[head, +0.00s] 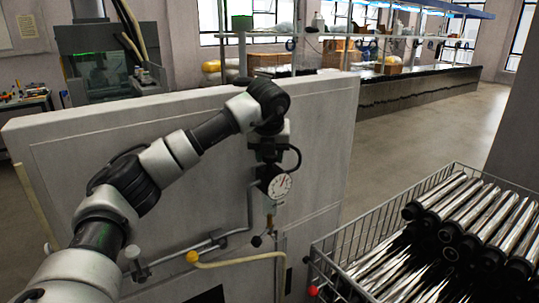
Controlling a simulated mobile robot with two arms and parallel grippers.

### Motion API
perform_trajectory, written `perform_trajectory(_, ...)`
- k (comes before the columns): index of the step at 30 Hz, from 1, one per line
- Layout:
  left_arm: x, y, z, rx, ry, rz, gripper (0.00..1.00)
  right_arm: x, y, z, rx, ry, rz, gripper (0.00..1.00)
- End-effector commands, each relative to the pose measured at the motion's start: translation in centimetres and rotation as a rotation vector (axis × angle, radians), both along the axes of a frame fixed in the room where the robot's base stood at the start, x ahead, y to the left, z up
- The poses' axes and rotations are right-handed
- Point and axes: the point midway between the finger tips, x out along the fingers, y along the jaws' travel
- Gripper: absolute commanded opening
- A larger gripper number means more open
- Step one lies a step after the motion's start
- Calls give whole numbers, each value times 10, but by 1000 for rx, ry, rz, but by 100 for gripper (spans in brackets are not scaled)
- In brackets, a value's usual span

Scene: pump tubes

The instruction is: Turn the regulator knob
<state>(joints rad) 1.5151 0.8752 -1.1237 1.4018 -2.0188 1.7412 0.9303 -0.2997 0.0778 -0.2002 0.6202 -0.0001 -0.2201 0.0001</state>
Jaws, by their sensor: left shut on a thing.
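The regulator is mounted on the grey panel (320,135), with a round white pressure gauge (281,186) on its front. My left arm reaches in from the left, and my left gripper (266,165) points down onto the top of the regulator, just above and left of the gauge. Its fingers are shut on the regulator knob, which is mostly hidden by the dark fingers. A brass-coloured fitting (270,207) hangs below the gauge. My right gripper is not in view.
A wire basket (345,243) of shiny tubes (470,215) stands at the right. The floor (415,125) behind is clear.

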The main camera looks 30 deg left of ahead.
Motion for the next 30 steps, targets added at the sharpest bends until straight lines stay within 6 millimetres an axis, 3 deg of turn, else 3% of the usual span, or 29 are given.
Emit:
perform_trajectory(12,0,0,1,0,-4,8,16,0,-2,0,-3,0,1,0)
perform_trajectory(13,0,0,1,0,-4,8,45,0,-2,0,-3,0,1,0)
perform_trajectory(17,0,0,1,0,-2,7,64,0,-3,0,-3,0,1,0)
perform_trajectory(26,0,0,2,-1,-3,7,64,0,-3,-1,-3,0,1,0)
perform_trajectory(30,-5,-4,15,0,-5,6,64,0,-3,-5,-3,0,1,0)
